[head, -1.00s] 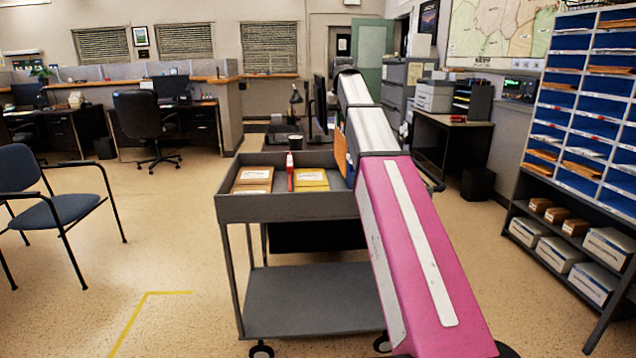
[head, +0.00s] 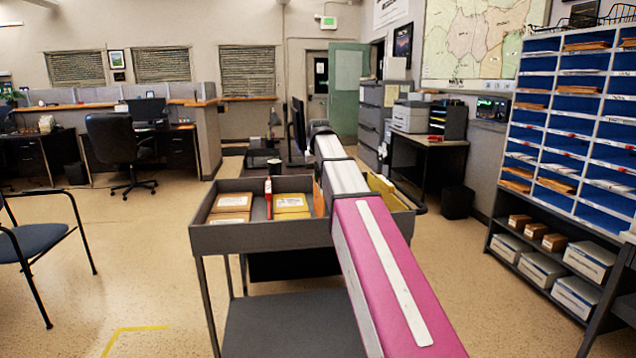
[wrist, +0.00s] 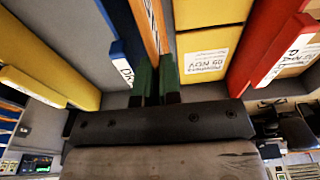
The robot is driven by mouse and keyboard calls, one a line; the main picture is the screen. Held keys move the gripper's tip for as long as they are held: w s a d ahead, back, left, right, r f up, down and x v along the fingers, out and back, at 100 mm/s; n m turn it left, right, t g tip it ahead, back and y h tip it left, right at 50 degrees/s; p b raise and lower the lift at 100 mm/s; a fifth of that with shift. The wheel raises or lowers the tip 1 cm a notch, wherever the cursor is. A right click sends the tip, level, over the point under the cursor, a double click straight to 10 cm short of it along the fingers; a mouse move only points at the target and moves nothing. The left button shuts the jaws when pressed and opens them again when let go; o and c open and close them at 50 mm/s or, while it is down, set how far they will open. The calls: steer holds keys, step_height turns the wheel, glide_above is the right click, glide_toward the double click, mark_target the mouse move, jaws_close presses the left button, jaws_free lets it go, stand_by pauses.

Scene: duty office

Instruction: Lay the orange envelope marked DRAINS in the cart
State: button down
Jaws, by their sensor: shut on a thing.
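My gripper (wrist: 157,85) shows in the wrist view, its two green fingers shut on the thin edge of the orange envelope (wrist: 150,28). The envelope stands on edge between a blue envelope or folder (wrist: 112,30) and yellow packages (wrist: 203,50). A white label reading "DR…" shows beside the left finger; the rest of its text is hidden. The grey cart (head: 262,238) stands ahead in the head view, and my arm reaches over its top tray.
Brown parcels (head: 230,203), a red upright item (head: 268,196) and yellow packages (head: 291,203) occupy the tray's left part. A yellow item (head: 385,190) shows right of my arm. A blue chair (head: 38,244) stands left, pigeonhole shelves (head: 571,130) right.

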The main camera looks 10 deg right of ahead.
steer(key=shift+f, duration=0.8)
steer(key=c, duration=1.3)
jaws_free()
steer(key=shift+f, duration=0.1)
step_height(320, 180, up, 12)
steer(key=s, duration=0.1)
steer(key=shift+s, duration=0.25)
